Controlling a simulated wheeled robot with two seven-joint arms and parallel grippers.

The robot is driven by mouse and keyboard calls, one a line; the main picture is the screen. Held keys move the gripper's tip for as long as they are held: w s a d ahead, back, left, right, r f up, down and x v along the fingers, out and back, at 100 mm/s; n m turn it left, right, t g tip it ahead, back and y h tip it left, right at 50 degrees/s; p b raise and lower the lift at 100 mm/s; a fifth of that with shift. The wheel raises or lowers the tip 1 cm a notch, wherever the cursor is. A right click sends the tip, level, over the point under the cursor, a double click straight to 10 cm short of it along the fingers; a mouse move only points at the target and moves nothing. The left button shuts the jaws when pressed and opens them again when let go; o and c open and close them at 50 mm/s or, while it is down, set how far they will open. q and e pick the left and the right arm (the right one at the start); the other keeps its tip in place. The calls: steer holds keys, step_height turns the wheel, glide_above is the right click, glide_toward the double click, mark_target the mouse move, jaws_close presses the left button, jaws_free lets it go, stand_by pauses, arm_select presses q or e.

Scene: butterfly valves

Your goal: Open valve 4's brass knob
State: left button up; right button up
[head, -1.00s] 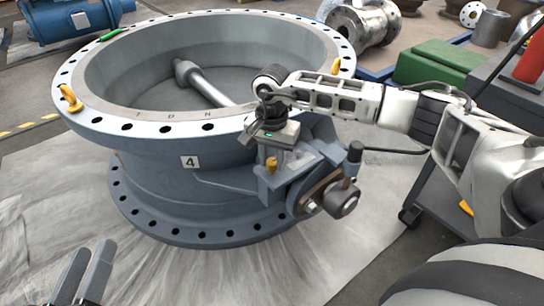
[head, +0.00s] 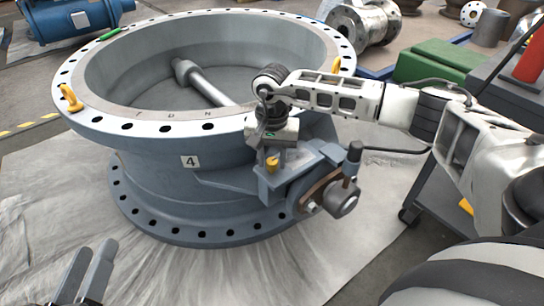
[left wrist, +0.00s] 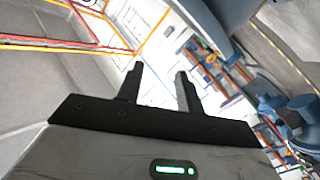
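Valve 4 (head: 150,175) is the large blue-grey ring body with a white "4" plate (head: 190,162) on its side. Its brass knob (head: 272,164) is small and yellow, on the bracket at the valve's front right. My right gripper (head: 273,153) points down directly over the knob, its fingers at or just above it. The fingers are small and partly hidden, so I cannot tell their gap or whether they touch the knob. My left gripper (head: 86,272) is at the bottom left, away from the valve. The left wrist view shows its two fingers (left wrist: 158,85) apart and empty.
A lever and round actuator (head: 340,198) stick out right of the knob. A grey cart with a green box (head: 437,62) stands at the right. The pale floor sheet (head: 60,205) front left is clear.

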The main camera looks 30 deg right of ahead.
mark_target(272, 161)
steer(key=shift+o, duration=0.9)
steer(key=shift+r, duration=0.35)
arm_select(q)
steer(key=f+g+y+p, duration=0.1)
steer(key=p, duration=0.1)
steer(key=a+f+m+y+p, duration=0.1)
steer(key=p, duration=0.2)
steer(key=shift+s+f+g, duration=0.1)
steer(key=shift+s+g, duration=0.25)
steer(key=shift+g, duration=0.05)
arm_select(e)
step_height(272, 161, up, 15)
steer(key=shift+r, duration=0.15)
